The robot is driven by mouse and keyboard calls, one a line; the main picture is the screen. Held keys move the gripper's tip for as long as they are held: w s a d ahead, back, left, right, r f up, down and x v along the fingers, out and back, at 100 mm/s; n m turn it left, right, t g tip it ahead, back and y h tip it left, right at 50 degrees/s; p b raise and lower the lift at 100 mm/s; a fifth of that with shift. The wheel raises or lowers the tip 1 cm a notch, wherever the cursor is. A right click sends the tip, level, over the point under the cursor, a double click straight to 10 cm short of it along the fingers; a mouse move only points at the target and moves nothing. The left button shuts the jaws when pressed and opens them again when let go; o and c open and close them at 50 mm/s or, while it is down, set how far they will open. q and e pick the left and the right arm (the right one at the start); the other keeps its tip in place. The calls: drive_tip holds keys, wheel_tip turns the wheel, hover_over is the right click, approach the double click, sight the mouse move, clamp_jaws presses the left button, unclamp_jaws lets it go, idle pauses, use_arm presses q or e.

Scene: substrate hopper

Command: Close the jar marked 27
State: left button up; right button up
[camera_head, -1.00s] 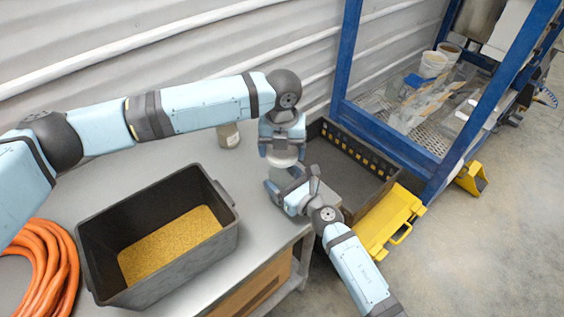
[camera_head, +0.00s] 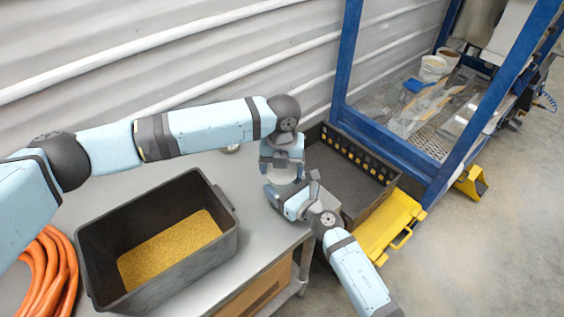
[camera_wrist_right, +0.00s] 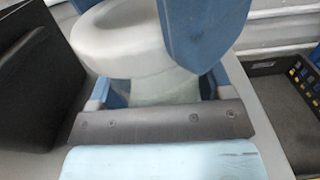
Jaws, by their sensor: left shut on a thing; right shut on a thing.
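The jar is a clear, pale glass body, seen in the right wrist view (camera_wrist_right: 165,88) between my right gripper's blue fingers; no number can be read on it. My right gripper (camera_head: 285,191) is shut on the jar above the grey table, near its right edge. A round, whitish lid (camera_wrist_right: 118,42) is right above the glass; it also shows in the head view (camera_head: 284,171). My left gripper (camera_head: 281,168) points down from above and is shut on the lid. Whether the lid touches or is seated on the rim cannot be told.
A black bin (camera_head: 104,258) with yellow grain stands on the grey table (camera_head: 262,228), beside an orange hose coil (camera_head: 52,272). Another jar (camera_head: 232,148) is mostly hidden behind my left arm. A black crate (camera_head: 362,152), yellow step (camera_head: 388,228) and blue frame (camera_head: 395,150) stand right.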

use_arm(q)
drive_tip(key=shift+f, duration=0.2)
drive_tip(key=shift+f, duration=0.55)
idle(0.4)
use_arm(e)
drive_tip(key=c, duration=0.4)
use_arm(q)
drive_tip(key=m, duration=0.5)
use_arm(e)
drive_tip(key=shift+c, duration=0.2)
use_arm(q)
drive_tip(key=m, duration=0.4)
drive_tip(key=shift+m, duration=0.4)
